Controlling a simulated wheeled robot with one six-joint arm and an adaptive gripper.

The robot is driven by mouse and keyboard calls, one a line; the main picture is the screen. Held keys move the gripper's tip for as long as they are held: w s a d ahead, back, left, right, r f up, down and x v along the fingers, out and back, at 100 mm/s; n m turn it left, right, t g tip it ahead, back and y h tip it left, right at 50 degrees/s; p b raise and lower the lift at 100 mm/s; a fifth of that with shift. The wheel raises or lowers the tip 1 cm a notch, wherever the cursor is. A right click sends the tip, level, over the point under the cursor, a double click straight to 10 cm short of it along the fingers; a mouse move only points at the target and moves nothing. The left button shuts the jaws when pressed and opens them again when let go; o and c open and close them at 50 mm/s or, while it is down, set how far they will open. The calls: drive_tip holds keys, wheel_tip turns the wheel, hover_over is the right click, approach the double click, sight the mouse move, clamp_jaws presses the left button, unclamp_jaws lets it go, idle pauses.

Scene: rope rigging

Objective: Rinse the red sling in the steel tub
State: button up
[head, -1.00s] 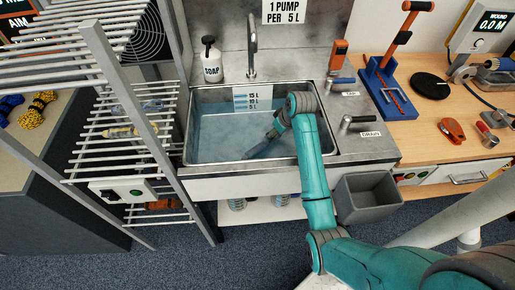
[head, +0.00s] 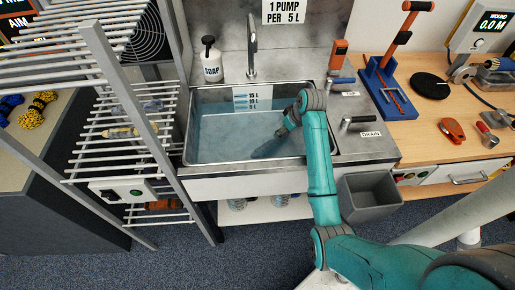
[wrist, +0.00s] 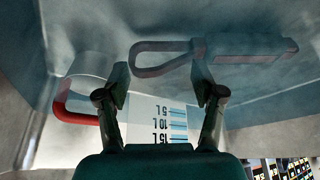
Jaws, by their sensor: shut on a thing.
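The steel tub (head: 186,130) holds bluish water, with a level scale (head: 252,98) on its back wall. My gripper (head: 256,153) reaches down into the water in the right half of the tub. In the wrist view my gripper (wrist: 161,78) has its two fingers apart, closed on the red sling (wrist: 75,114). A bright red bend of it shows beside the left finger. A dull reddish loop and thick strap show under water near the right fingertip; I cannot tell how they join the bright part. The sling cannot be made out in the head view.
A soap bottle (head: 210,62) and a faucet (head: 252,50) stand behind the tub. Tap and drain levers (head: 362,120) are on its right, above a grey bin (head: 370,197). A wire rack (head: 125,125) stands close on the left.

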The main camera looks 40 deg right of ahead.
sight(271, 143)
drive_tip(key=shift+w+a, duration=0.6)
drive_tip(key=shift+a, duration=0.9)
drive_tip(key=shift+w+a, duration=0.55)
drive_tip(key=shift+a, duration=0.95)
drive_tip(key=shift+w+a, duration=0.6)
drive_tip(key=shift+a, duration=0.9)
drive_tip(key=shift+r, duration=0.1)
